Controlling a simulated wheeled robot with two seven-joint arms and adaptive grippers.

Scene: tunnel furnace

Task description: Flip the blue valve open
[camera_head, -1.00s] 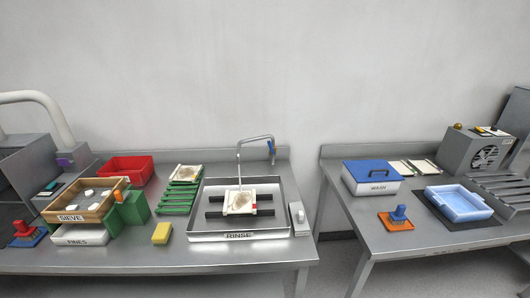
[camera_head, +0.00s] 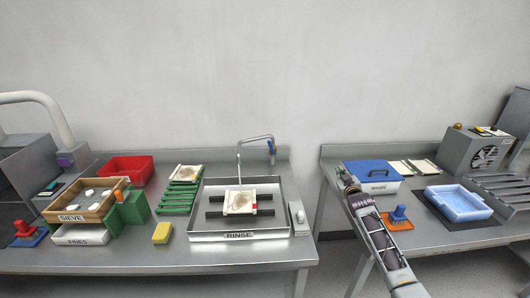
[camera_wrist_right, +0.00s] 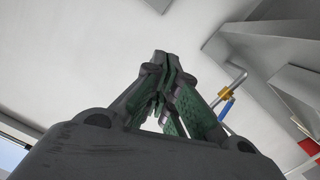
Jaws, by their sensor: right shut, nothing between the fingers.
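The blue valve lever (camera_head: 272,146) sits on the tap (camera_head: 256,138) behind the rinse tray, by the wall. In the right wrist view the blue lever (camera_wrist_right: 227,109) shows beyond the fingers on the right, beside a brass fitting (camera_wrist_right: 225,93) on a grey pipe. My left gripper is not in view.
The rinse tray (camera_head: 206,237) holds a framed screen (camera_head: 240,202) on dark bars under the tap. A grey switch box (camera_head: 297,214) is right of the tray. A gap separates the two tables. The blue-lidded wash box (camera_head: 373,171) stands beside my right gripper.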

